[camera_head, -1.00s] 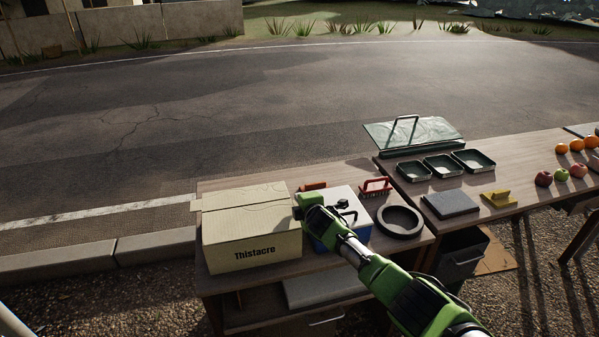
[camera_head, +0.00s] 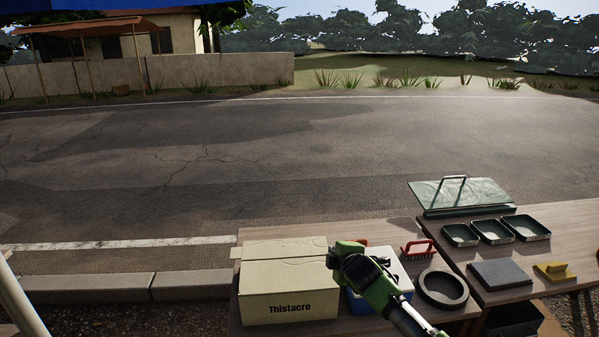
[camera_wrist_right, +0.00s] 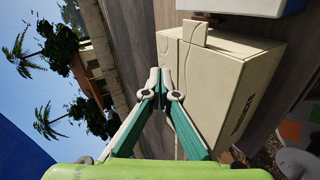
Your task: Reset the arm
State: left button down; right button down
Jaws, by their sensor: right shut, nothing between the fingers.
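My right arm comes in from the bottom right in the head view. Its green wrist and gripper (camera_head: 348,256) are above the table, beside the right end of the cardboard box and in front of the blue-and-white cooler (camera_head: 360,302). In the right wrist view the two fingers (camera_wrist_right: 161,74) meet at their tips, shut with nothing between them. The closed cardboard box (camera_head: 290,290) marked "Thistacre" stands on the table. It also shows to the right of the fingers in the right wrist view (camera_wrist_right: 215,85). My left gripper is not in view.
Right of the cooler are a red-handled brush (camera_head: 417,249) and a dark round ring-shaped dish (camera_head: 443,288). The adjoining table holds three dark trays (camera_head: 492,231), a grey slab (camera_head: 499,273) and a yellow-handled tool (camera_head: 554,271). The road behind is open.

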jog(key=s+a+f+m+g, duration=0.25)
jog(key=s+f, duration=0.35)
jog(key=s, duration=0.6)
jog(key=s+a+f+m+g, duration=0.15)
jog(key=s+f+m, duration=0.35)
jog(key=s, duration=0.7)
jog(key=s+d+m+g, duration=0.2)
jog(key=s+d+m, duration=0.2)
jog(key=s, duration=1)
jog(key=s+d+m+g, duration=0.3)
jog(key=s+d+m, duration=0.1)
jog(key=s, duration=1)
notch_tip(320, 180, down, 30)
jog(key=s+g+b, duration=0.1)
jog(key=b, duration=0.3)
jog(key=s+d+f+n+g+b, duration=0.1)
jog(key=s+d+f+b, duration=0.2)
jog(key=s+f, duration=1.4)
notch_tip(320, 180, down, 4)
jog(key=shift+s+r+h+b, duration=0.1)
jog(key=shift+s+h+b, duration=0.2)
jog(key=shift+h+b, duration=0.1)
